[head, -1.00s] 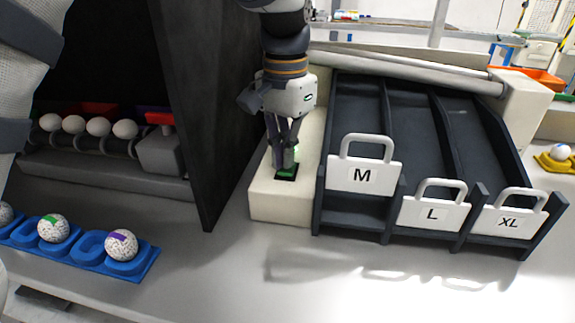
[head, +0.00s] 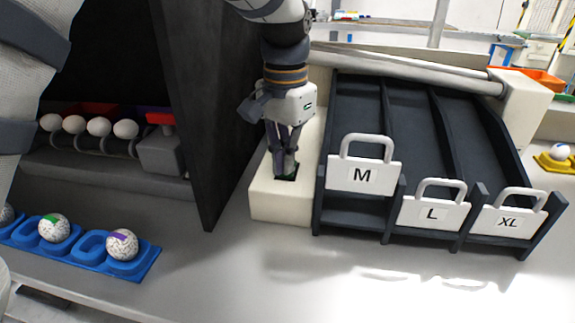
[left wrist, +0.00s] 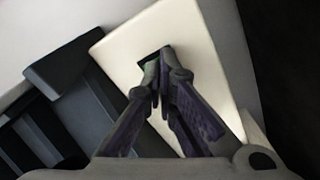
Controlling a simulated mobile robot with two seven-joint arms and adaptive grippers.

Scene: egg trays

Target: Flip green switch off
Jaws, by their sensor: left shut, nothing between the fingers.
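The green switch (head: 290,167) sits in a dark slot on top of a cream box, left of the sorting chutes. My left gripper (head: 287,174) points down onto it, shut, with its fingertips at the slot. The fingers hide most of the switch. In the left wrist view the closed fingertips (left wrist: 156,90) meet over the dark slot, and a bit of green (left wrist: 150,72) shows beside them. The cream box (head: 283,205) also shows there. My right gripper is not in view.
Dark chutes (head: 410,120) with white M, L and XL gates stand right of the box. A black panel (head: 205,120) stands close on its left. A blue tray (head: 140,268) with speckled eggs lies at front left.

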